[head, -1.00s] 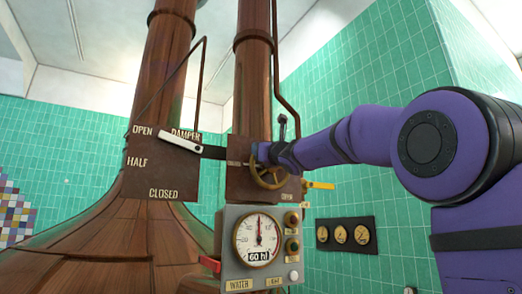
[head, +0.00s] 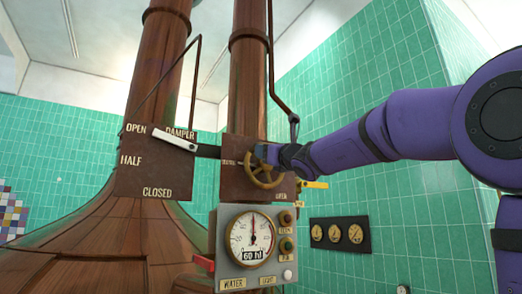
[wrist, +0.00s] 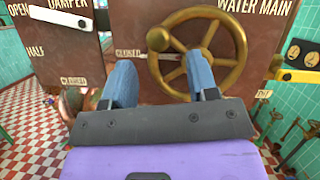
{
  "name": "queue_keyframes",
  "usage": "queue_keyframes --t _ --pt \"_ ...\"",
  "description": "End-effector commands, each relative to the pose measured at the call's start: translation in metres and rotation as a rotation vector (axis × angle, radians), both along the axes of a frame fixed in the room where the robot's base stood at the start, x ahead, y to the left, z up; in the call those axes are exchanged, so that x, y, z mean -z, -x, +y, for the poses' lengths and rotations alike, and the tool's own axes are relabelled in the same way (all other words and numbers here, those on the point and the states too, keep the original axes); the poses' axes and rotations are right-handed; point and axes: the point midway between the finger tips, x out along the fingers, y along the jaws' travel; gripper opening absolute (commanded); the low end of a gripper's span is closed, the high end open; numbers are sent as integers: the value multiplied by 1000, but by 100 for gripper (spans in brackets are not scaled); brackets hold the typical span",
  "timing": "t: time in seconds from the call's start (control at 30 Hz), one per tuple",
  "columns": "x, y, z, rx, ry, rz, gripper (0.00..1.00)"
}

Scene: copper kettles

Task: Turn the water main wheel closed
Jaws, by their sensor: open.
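The brass water main wheel (head: 265,186) is mounted on a brown plate (head: 229,180) in front of a copper pipe. In the wrist view the spoked wheel (wrist: 240,52) has a round knob (wrist: 158,40) at its upper left, near the CLOSED mark (wrist: 128,53). My gripper (wrist: 160,62) is open, its two blue fingers pointing at the wheel. The knob shows between and just beyond the fingertips; I cannot tell whether they touch it. In the head view my gripper (head: 262,153) is at the wheel's upper part and partly hides it.
A white-handled damper lever (head: 175,141) is on a plate to the left. A gauge panel (head: 252,247) stands below the wheel. A yellow handle (head: 314,185) sticks out just right of it. Three small dials (head: 340,233) hang on the tiled wall.

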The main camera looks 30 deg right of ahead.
Motion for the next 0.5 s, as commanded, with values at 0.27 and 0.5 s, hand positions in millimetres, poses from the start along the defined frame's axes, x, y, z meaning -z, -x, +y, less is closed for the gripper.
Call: queue_keyframes --t 0.27,0.5 --pt "11 27 -2 1 0 0 54" --pt "13 30 -3 1 0 0 54"
